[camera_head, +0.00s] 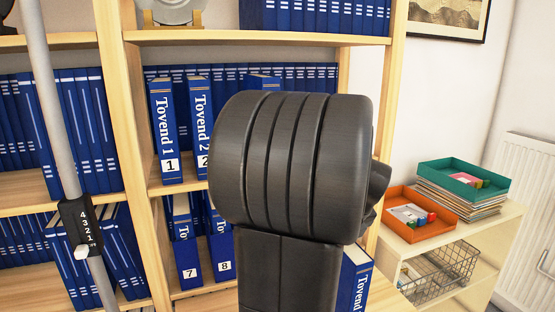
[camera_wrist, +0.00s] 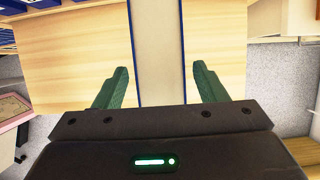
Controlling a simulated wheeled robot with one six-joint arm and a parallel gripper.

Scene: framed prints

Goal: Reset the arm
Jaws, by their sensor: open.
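My gripper (camera_wrist: 160,68) shows in the wrist view with its two green fingers spread apart. A pale block with thin dark blue edges, which looks like a book (camera_wrist: 158,35), lies in line with the gap between the fingers. I cannot tell how far it is from the fingertips, and its near end is hidden by the gripper body. In the head view my black arm (camera_head: 290,160) is raised in front of the bookcase and fills the middle. The gripper itself is not visible there.
A wooden bookcase (camera_head: 140,110) with several blue volumes, such as "Tovend 1" (camera_head: 165,130), stands behind my arm. To the right, a low shelf unit (camera_head: 480,232) bears an orange tray (camera_head: 423,232), a green tray (camera_head: 497,192) and a wire basket (camera_head: 455,262). A grey pole (camera_head: 45,100) stands at left.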

